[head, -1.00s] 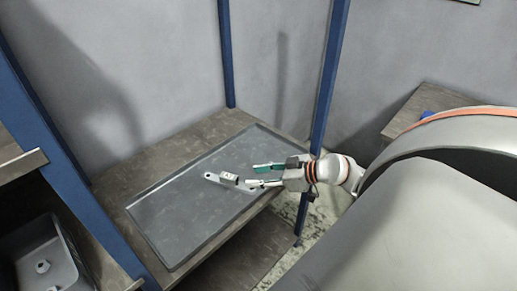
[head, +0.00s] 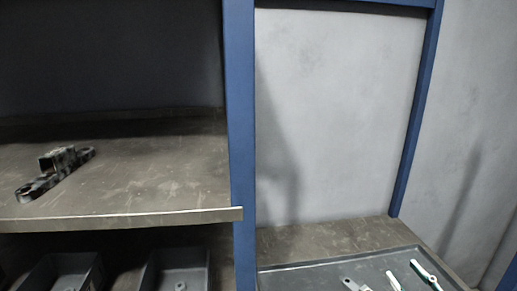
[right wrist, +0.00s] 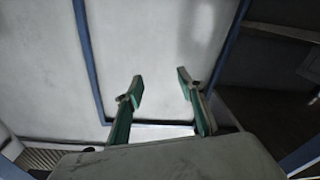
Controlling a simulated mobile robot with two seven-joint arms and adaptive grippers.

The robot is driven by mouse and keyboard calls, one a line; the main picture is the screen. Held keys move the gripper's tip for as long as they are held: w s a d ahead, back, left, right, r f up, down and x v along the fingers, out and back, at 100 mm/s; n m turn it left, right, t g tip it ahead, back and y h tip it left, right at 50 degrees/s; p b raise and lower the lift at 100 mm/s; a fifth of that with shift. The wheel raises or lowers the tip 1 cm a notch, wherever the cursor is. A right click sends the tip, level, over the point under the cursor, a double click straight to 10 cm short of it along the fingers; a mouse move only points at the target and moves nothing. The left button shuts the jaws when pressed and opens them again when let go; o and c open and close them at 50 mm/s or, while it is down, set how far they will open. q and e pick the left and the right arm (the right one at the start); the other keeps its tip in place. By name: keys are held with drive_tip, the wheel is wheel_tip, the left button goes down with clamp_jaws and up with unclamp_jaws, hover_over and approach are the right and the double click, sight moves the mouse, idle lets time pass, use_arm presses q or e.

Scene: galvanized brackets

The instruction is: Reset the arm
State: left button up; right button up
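My right gripper (head: 401,269) shows at the bottom right of the head view, its two green-and-pale fingers apart above the grey tray. In the right wrist view my right gripper (right wrist: 160,84) is open, with nothing between its fingers. A grey galvanized bracket (head: 352,285) lies on the tray (head: 300,268), left of the fingers and partly cut off by the frame edge. A dark, mottled bracket-like part (head: 56,172) lies on the left shelf. My left gripper is in neither view.
The left shelf (head: 150,180) is mostly bare. Grey bins (head: 178,262) stand below it, small parts inside. A blue post (head: 240,130) divides the shelf from the tray's bench (head: 335,238). A pale wall stands behind.

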drive_tip(key=s+d+f+m+g+h, duration=0.4)
drive_tip(key=s+d+f+g+h, duration=0.15)
drive_tip(key=h, duration=0.45)
drive_tip(key=s+a+f+n+g+y, duration=0.3)
drive_tip(key=s+a+f+n+g, duration=0.3)
drive_tip(key=s+a+f, duration=0.4)
drive_tip(key=a+f+m+t+y, duration=0.3)
drive_tip(key=a+f+y, duration=0.3)
drive_tip(key=a+f, duration=0.7)
drive_tip(key=shift+w+a+f+t+y, duration=0.2)
drive_tip(key=shift+w+a+t+y, duration=0.1)
drive_tip(key=shift+t+y, duration=0.1)
